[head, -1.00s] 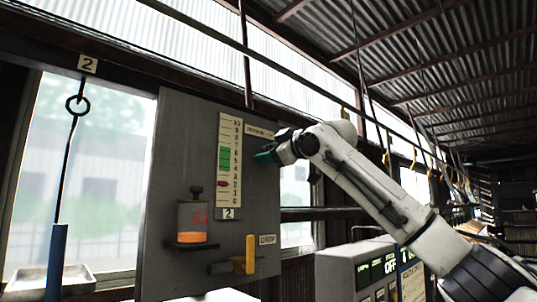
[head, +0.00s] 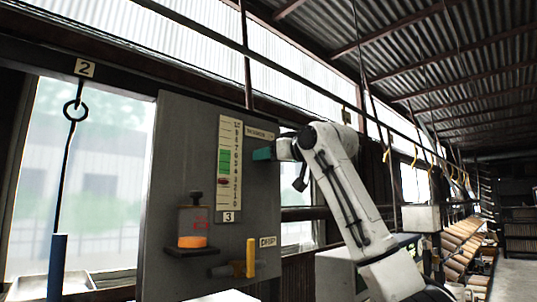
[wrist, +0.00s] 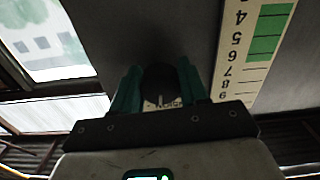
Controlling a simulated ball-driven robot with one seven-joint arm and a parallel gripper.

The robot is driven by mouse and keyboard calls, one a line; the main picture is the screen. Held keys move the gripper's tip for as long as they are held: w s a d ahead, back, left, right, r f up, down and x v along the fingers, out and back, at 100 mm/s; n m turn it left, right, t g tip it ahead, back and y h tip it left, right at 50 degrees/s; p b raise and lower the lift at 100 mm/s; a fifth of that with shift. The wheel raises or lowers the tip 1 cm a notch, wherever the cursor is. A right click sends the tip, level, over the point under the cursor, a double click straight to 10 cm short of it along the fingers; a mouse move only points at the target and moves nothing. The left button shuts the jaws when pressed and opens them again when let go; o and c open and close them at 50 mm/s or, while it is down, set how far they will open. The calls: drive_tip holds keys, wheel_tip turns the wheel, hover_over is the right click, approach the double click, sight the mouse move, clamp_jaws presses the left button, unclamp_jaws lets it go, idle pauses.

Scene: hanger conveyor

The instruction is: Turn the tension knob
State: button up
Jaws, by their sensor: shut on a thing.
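The tension knob (wrist: 160,82) is a dark round knob on the grey panel, seen in the wrist view between my gripper's two teal fingers. My gripper (wrist: 158,90) is shut on it, with one finger on each side. In the head view, my gripper (head: 263,154) is at the panel's upper right and hides the knob. To its left is the tension scale (head: 230,150), with a green band and a red pointer near the low end. The plate (head: 228,216) below it reads 3.
The grey panel (head: 180,130) also holds a cup (head: 193,222) with a little orange inside, and a yellow handle (head: 250,258) by a DROP label. A hanging rod with a ring (head: 76,110) is at left.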

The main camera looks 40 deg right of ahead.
drive_tip(key=shift+m, duration=0.6)
drive_tip(key=o, duration=1)
drive_tip(key=shift+s, duration=0.1)
drive_tip(key=shift+s+f, duration=0.1)
drive_tip(key=shift+s, duration=0.15)
drive_tip(key=s+b, duration=0.4)
drive_tip(key=s, duration=0.6)
drive_tip(key=shift+d, duration=0.2)
drive_tip(key=shift+s, duration=0.15)
